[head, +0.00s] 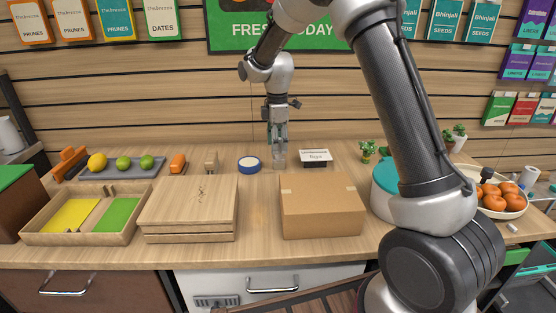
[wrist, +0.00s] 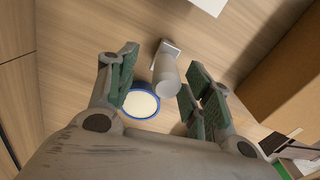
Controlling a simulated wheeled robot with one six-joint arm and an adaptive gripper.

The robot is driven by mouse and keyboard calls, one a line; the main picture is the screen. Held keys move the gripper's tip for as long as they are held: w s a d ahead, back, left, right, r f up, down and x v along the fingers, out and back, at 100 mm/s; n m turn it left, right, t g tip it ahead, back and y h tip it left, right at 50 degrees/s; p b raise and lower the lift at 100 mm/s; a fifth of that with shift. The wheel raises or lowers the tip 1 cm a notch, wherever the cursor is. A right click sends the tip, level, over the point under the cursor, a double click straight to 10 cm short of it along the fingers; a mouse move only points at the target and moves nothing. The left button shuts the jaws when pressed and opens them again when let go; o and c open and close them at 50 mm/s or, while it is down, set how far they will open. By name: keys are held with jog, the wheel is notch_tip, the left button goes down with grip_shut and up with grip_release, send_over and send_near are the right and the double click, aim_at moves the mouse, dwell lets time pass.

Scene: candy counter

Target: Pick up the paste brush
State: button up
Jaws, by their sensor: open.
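A pale grey cylinder with a small square plate at one end (wrist: 166,75) shows between my fingers in the wrist view. It may be the paste brush, but its bristles cannot be made out. In the head view it is a small pale shape (head: 279,161) on the counter, right under the fingertips. My gripper (head: 278,142) points down over it, open, with a green-padded finger on each side and nothing visibly clamped. A round blue-rimmed dish with a cream top (head: 249,164) sits just left of it and also shows in the wrist view (wrist: 141,104).
A cardboard box (head: 322,207) stands in front, right of centre. A wooden case (head: 190,207) and a divided tray (head: 36,237) are left. A small sign (head: 316,157) is close on the right. A fruit bowl (head: 517,206) stands far right.

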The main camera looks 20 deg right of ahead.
aim_at(279, 158)
jog(key=f, duration=0.4)
jog(key=shift+s+d, duration=0.2)
jog(key=shift+s, duration=0.05)
jog(key=c, duration=1.1)
